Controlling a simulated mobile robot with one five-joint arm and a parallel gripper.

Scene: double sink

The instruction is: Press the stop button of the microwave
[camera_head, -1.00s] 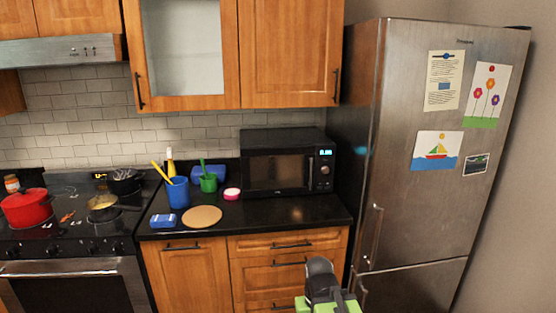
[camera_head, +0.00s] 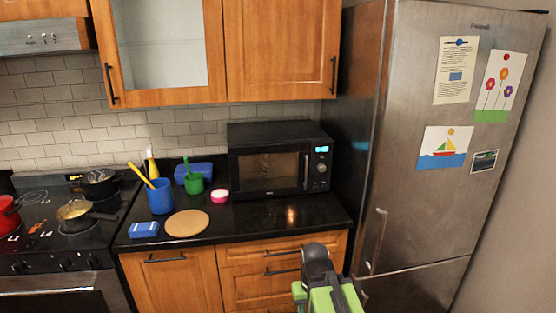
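The black microwave (camera_head: 265,173) stands on the dark counter against the tiled wall, with its door closed. Its control panel (camera_head: 320,172) is on the right side of the front, with a lit cyan display and a round knob below. The stop button is too small to tell apart. My arm, grey and green, shows at the bottom centre, in front of the drawers and below the counter edge. My gripper's fingertips cannot be made out, so whether it is open or shut is unclear. The arm is apart from the microwave.
A blue cup (camera_head: 160,197), a green cup (camera_head: 194,183), a pink-and-white round item (camera_head: 220,196), a round board (camera_head: 187,223) and a blue box (camera_head: 144,230) sit left of the microwave. The stove with pots is further left. A steel fridge (camera_head: 415,190) stands right. The counter before the microwave is clear.

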